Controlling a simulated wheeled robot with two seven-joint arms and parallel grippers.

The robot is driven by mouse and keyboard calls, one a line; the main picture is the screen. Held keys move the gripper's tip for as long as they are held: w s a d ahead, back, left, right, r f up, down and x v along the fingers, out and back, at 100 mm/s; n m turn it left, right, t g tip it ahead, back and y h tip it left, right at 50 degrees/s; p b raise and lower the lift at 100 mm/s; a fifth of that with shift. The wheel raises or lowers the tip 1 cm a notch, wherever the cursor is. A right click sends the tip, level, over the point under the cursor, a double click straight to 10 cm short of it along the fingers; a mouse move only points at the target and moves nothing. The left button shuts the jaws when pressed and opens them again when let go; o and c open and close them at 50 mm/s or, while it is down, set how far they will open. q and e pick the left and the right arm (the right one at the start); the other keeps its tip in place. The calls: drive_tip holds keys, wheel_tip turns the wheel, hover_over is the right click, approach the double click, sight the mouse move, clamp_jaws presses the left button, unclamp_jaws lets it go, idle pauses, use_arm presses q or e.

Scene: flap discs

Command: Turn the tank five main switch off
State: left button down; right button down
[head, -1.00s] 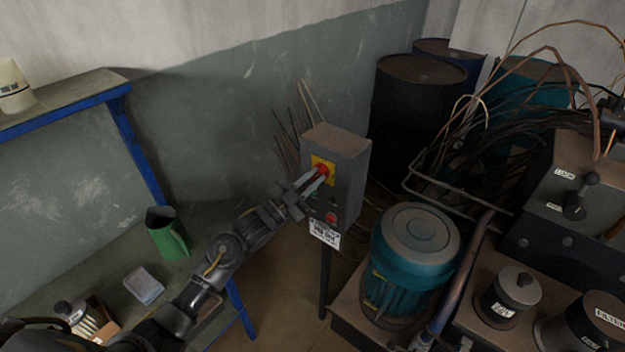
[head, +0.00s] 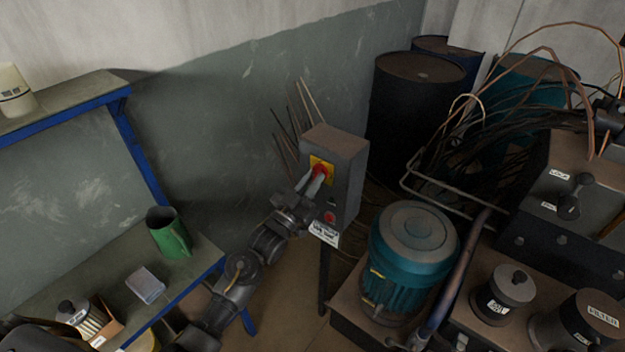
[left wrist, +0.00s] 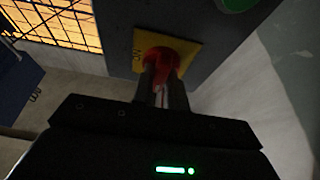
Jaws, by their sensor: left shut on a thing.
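The switch is a red rotary knob (head: 320,170) on a yellow plate (head: 327,164), on the front of a grey box (head: 345,165) on a post. My left gripper (head: 312,182) reaches it from the lower left, with its fingers shut on the knob. In the left wrist view, the fingers of my left gripper (left wrist: 163,85) close around the red knob (left wrist: 165,52) in front of the yellow plate (left wrist: 190,58). The fingers hide part of the knob, and I cannot tell its exact angle. My right gripper is not in view.
A red button (head: 330,217) and a white label (head: 324,234) are lower on the box. A teal motor (head: 410,255) stands close to its right. A bench (head: 200,258) with a green jug (head: 168,235) is at left. Dark barrels (head: 415,110) stand behind.

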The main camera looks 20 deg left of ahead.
use_arm(q)
drive_tip(key=shift+f, duration=0.1)
idle(0.3)
drive_tip(key=c, duration=1.4)
unclamp_jaws()
drive_tip(key=shift+s, duration=0.1)
drive_tip(key=b+v, duration=0.3)
drive_tip(key=v, duration=0.7)
drive_tip(key=shift+s, duration=0.35)
drive_tip(key=shift+a, duration=0.1)
